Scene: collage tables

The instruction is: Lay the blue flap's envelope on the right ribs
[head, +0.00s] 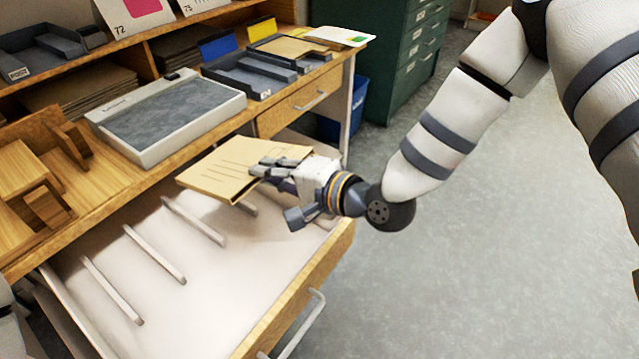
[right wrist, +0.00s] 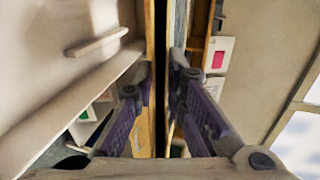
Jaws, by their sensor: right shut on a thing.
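A tan envelope (head: 222,168) with faint lines is in my right gripper (head: 264,168), which is shut on its right end. The envelope is held nearly flat above the open pale drawer (head: 150,225). In the right wrist view it shows edge-on as a thin strip (right wrist: 160,60) between the fingers. The right ribs, one bare (head: 193,220) and one partly hidden under the envelope (head: 247,206), lie below it. The envelope appears apart from them. The blue flap (head: 218,46) stands at the back, behind a dark grey tray (head: 235,75) with no envelope visible in it. My left gripper is not in view.
Two left ribs (head: 112,290) (head: 155,254) are bare. A yellow flap (head: 262,30) stands behind a tray with a tan envelope (head: 290,47). A green cabinet (head: 395,50) and blue bin (head: 358,100) are behind.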

